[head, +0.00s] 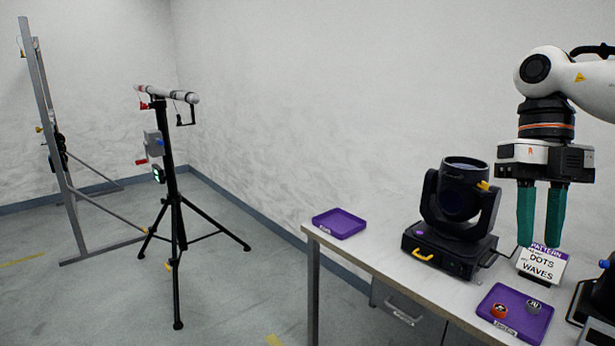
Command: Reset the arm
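My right gripper (540,243) hangs fingers down over the right part of the table, with its arm coming in from the upper right. Its two green fingers stand apart with a gap between them, and nothing shows in the gap. The fingertips are close to the top of a white sign reading "PATTERN DOTS WAVES" (541,265); I cannot tell whether they touch it. My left gripper is out of view.
The table (385,252) bears a black moving-head light (459,205), an empty purple tray (340,223) and a purple tray (516,326) with an orange and a grey small round piece. A black tripod (174,215) and a grey frame (62,170) stand on the floor left.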

